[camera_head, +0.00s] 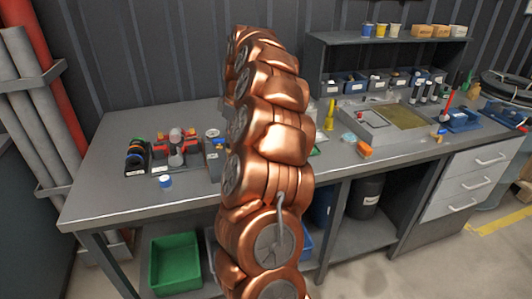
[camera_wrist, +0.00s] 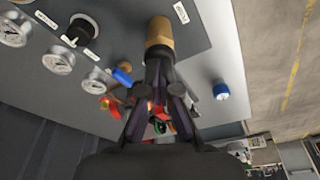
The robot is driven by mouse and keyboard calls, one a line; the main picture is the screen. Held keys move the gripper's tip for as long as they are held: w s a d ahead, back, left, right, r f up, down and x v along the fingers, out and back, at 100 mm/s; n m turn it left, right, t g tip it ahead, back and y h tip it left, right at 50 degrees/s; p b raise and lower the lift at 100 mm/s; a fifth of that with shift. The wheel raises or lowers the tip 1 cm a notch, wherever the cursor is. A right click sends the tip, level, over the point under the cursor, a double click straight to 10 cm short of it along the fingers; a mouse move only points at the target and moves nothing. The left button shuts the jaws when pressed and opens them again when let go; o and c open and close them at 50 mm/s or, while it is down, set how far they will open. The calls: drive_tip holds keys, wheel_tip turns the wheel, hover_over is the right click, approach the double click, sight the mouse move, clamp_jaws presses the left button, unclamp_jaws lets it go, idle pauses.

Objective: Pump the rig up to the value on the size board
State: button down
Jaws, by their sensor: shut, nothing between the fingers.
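My gripper (camera_wrist: 158,66) shows in the wrist view, its dark fingers drawn together with nothing between them. A brass cylinder (camera_wrist: 159,32) stands just beyond the fingertips; I cannot tell whether they touch it. Round white-faced gauges (camera_wrist: 60,61) with small white labels sit on a grey panel (camera_wrist: 125,30) to the left. A blue part (camera_wrist: 122,76) and red parts lie beside and behind the fingers, partly hidden. In the head view my copper-coloured arm hides the bench middle and my gripper. A red-and-black device (camera_head: 177,150) stands on the bench left of it. I cannot make out a size board.
The grey workbench (camera_head: 105,178) has black stacked discs (camera_head: 135,158) and a blue-white cap (camera_head: 166,182) at the left. A tray (camera_head: 372,124), an orange block (camera_head: 365,150) and a rack of bins (camera_head: 340,82) are at the right. A green crate (camera_head: 176,260) sits below.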

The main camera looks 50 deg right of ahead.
drive_tip(key=shift+r+p, duration=0.6)
drive_tip(key=shift+r, duration=1)
drive_tip(key=shift+r, duration=0.1)
wheel_tip(320, 180, up, 7)
drive_tip(key=p, duration=0.3)
idle(0.4)
